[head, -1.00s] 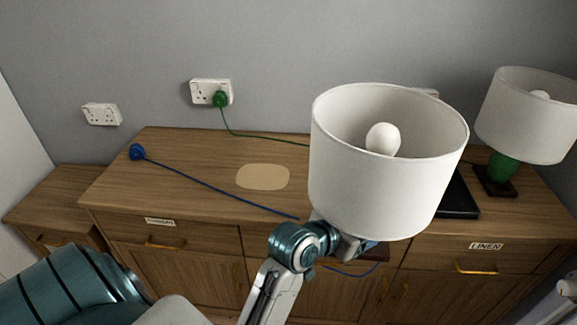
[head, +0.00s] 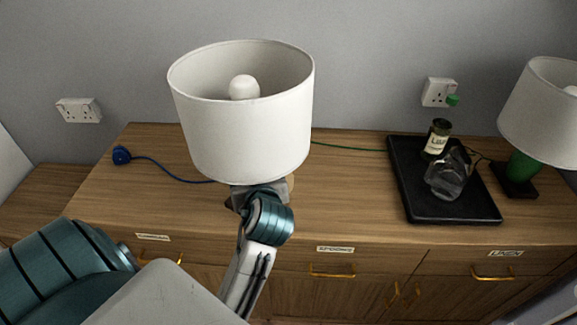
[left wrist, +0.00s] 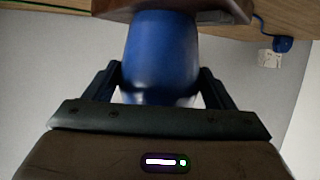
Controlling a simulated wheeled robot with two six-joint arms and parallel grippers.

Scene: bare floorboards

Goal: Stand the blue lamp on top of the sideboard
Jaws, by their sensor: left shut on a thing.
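The blue lamp has a wide white shade (head: 240,120) with a bulb inside, and appears upright over the middle-left of the sideboard (head: 345,205). My left gripper (head: 258,190) is below the shade. In the left wrist view its fingers (left wrist: 160,90) are shut on the lamp's blue body (left wrist: 160,50). The lamp's brown base (left wrist: 222,10) is at the top of that view, near the wooden surface; I cannot tell whether they touch. The shade hides the blue body in the head view. The blue cord ends in a blue plug (head: 121,155) lying on the sideboard. My right gripper is out of view.
A black tray (head: 450,213) holds a dark bottle (head: 436,138) and a glass vessel (head: 449,175). A green lamp (head: 523,168) stands further right. A green cord (head: 345,146) runs along the back. Wall sockets (head: 78,110) are behind. Bare wood lies between lamp and tray.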

